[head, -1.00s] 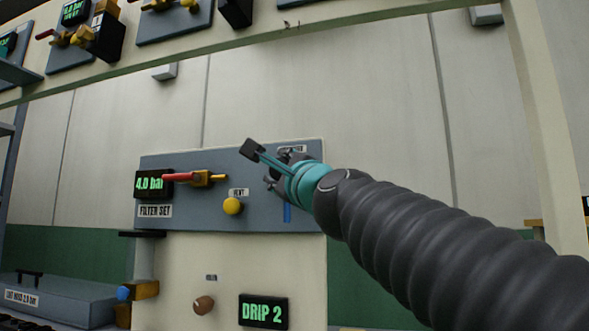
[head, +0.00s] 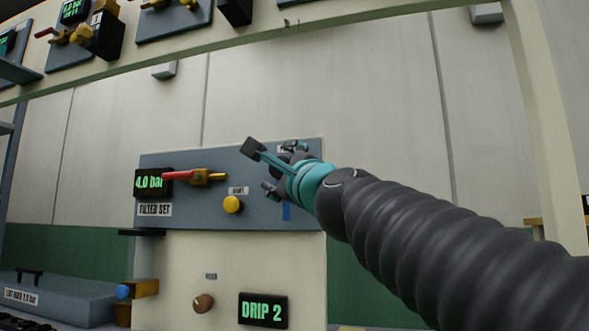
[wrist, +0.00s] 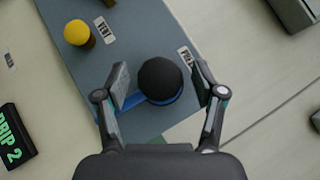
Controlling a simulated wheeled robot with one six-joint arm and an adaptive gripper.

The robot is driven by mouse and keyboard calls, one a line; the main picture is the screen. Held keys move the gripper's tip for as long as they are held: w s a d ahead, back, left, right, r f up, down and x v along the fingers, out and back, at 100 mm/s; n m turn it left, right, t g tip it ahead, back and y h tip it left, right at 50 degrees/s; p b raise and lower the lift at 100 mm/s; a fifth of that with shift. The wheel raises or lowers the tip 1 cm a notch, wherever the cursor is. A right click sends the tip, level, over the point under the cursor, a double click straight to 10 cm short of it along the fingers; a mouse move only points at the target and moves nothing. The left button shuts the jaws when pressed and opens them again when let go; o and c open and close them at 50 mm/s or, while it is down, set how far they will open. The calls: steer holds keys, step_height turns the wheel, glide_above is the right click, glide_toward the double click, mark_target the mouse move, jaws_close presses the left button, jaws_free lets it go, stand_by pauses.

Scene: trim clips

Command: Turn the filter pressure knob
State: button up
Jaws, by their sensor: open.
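The knob (wrist: 160,79) is a round black cap on a blue base, in the wrist view, with a label (wrist: 186,57) beside it that is only partly readable. My gripper (wrist: 161,80) is open, with one finger on each side of the knob. In the head view my gripper (head: 261,168) is in front of the right part of the blue-grey panel (head: 210,213) and mostly hides the knob. The panel's display (head: 152,182) reads 4.0 bar, above a FILTER SET label.
A red-handled yellow valve (head: 200,177) and a yellow VENT knob (head: 233,204) are on the same panel, left of my gripper. Below are a brown knob (head: 203,303) and a DRIP 2 display (head: 263,311). A cream beam (head: 330,28) crosses above.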

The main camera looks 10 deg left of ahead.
steer(key=s+d, duration=0.7)
steer(key=s, duration=0.3)
steer(key=shift+d, duration=0.2)
steer(key=shift+f, duration=0.1)
